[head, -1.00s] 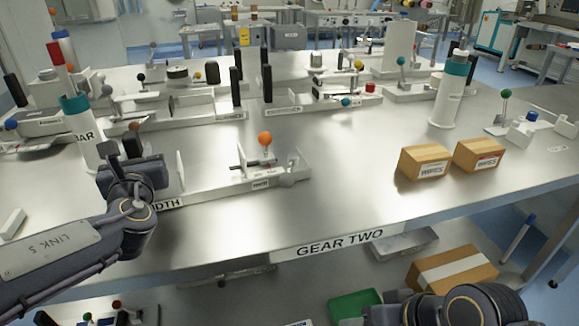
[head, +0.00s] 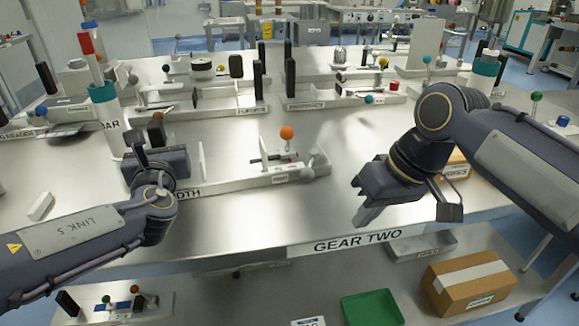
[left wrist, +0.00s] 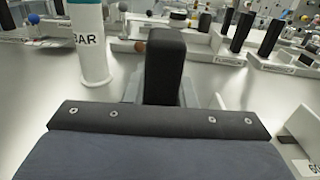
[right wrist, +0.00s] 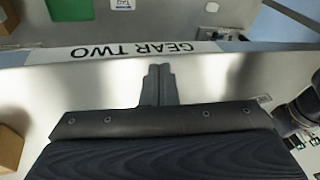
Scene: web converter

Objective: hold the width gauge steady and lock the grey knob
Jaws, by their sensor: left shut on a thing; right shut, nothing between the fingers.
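The width gauge (head: 240,186) is a pale fixture at the table's front edge, its label partly showing "DTH". It carries an orange ball (head: 287,133) on a stem. A small greyish knob (head: 318,152), seemingly the grey knob, is at its right end; its details are too small to tell. My left gripper (head: 142,148) is at the gauge's left end, shut on a black upright handle (left wrist: 165,65), with the gauge still on the table. My right gripper (head: 364,216) is shut and empty, above the front edge, right of the gauge; its closed fingers (right wrist: 158,85) show in the right wrist view.
A white "BAR" cylinder (head: 113,125) stands behind my left gripper. Other gauges with black handles line the back. A wipes box (head: 457,171) sits behind my right arm. Below are a green tray (head: 372,309) and a cardboard box (head: 470,283). Table between gauge and right gripper is clear.

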